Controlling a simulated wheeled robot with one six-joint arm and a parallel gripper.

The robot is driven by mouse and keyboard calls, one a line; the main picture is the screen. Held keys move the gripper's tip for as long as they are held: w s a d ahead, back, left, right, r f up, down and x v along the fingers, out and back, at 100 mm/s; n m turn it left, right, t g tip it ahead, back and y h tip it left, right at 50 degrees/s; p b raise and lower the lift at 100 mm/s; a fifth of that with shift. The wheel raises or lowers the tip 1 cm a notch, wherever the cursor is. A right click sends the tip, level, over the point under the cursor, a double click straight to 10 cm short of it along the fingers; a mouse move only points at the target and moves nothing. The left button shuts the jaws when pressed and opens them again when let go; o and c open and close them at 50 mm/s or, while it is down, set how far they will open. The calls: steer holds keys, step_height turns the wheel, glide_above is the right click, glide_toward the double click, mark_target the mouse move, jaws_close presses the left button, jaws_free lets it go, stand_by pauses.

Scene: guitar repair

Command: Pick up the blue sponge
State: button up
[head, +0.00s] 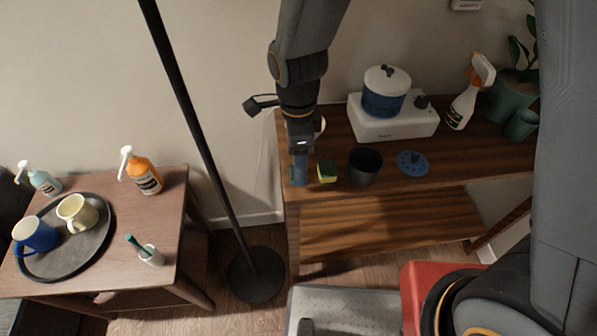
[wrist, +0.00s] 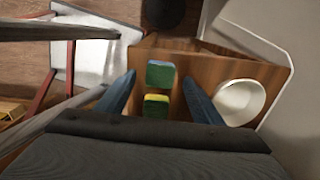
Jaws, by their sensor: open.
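The blue sponge (wrist: 160,68), with a green face, lies on the brown wooden table in the wrist view. A yellow-and-green sponge (wrist: 156,106) lies close to it, nearer my wrist; it also shows in the head view (head: 327,172). My gripper (wrist: 159,80) is open, with one blue finger on either side of the sponges; I cannot tell how high it is above the blue sponge. In the head view, my gripper (head: 299,172) points down over the table's left end. There I cannot make out the blue sponge apart from my fingers.
A dark cup (head: 365,167) and a blue disc (head: 413,163) stand right of the sponges. A white bowl (wrist: 240,101) sits beside one finger. Behind are a white stove (head: 392,122) with a blue pot (head: 385,94). A black lamp pole (head: 200,135) rises left of the table.

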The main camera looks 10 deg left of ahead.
steer(key=shift+f, duration=1.35)
steer(key=c, duration=1.2)
steer(key=shift+o, duration=0.2)
